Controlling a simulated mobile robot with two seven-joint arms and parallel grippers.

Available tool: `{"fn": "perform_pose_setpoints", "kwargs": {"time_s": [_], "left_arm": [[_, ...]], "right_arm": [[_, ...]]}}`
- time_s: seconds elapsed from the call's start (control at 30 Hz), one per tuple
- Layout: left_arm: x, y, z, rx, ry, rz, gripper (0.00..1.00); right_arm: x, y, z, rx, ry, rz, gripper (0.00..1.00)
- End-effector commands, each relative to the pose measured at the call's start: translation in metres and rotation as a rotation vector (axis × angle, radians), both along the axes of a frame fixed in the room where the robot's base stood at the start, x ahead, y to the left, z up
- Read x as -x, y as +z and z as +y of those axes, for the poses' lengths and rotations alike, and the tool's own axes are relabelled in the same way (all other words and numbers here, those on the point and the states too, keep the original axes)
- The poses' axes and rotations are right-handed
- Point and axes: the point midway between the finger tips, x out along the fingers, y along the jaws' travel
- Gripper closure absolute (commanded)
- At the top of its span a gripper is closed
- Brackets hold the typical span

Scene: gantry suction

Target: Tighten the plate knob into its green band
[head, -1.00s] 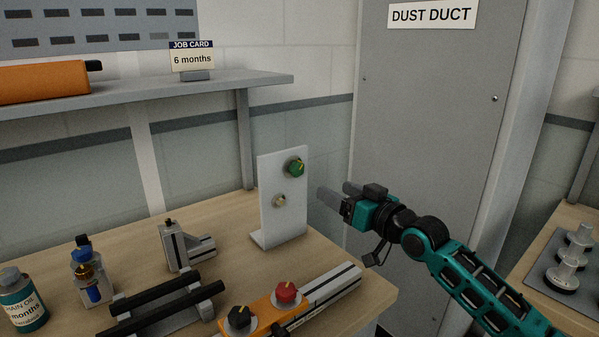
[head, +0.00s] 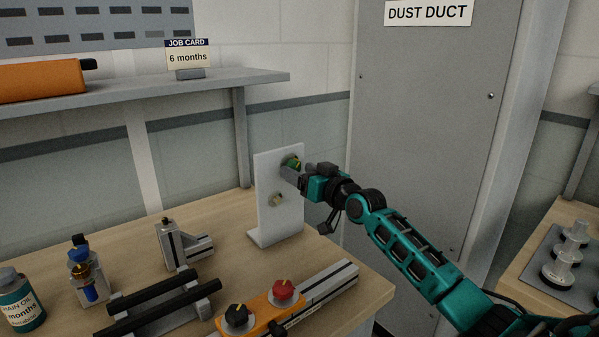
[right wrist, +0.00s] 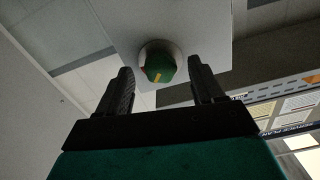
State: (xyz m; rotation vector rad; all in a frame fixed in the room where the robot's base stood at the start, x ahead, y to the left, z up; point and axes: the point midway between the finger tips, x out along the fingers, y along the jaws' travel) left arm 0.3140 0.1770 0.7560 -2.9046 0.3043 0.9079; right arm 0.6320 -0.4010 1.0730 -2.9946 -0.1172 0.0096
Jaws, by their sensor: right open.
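The white upright plate (head: 285,218) stands on the wooden bench. Near its top is the green knob (head: 290,161), mostly hidden behind my right gripper in the head view. In the right wrist view the green knob (right wrist: 159,67) shows a yellow pointer mark and sits between the two finger lines, a little beyond the fingertips. My right gripper (head: 291,171) is open, its fingers to either side of the knob and apart from it as far as I can see. My left gripper is not in view.
An orange block with a black knob (head: 236,315) and a red knob (head: 284,289) lies at the bench front. Metal brackets (head: 183,246), black bars and bottles (head: 20,303) stand left. A job card (head: 188,57) reads "6 months". The grey dust duct (head: 432,120) rises behind my arm.

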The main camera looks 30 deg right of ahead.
Motion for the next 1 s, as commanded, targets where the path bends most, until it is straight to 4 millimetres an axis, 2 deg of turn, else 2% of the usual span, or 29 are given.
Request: {"fn": "perform_pose_setpoints", "kwargs": {"time_s": [0.17, 0.47, 1.0], "left_arm": [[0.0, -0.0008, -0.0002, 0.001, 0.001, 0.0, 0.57], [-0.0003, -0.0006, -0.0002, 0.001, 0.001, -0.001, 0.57], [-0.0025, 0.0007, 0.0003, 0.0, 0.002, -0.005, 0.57]], "right_arm": [[-0.0094, 0.0008, 0.0007, 0.001, 0.0, -0.002, 0.33], [-0.0104, 0.0004, 0.0009, 0.001, 0.0, -0.001, 0.34], [-0.0101, 0.0004, 0.0008, 0.001, 0.0, -0.001, 0.85]]}}
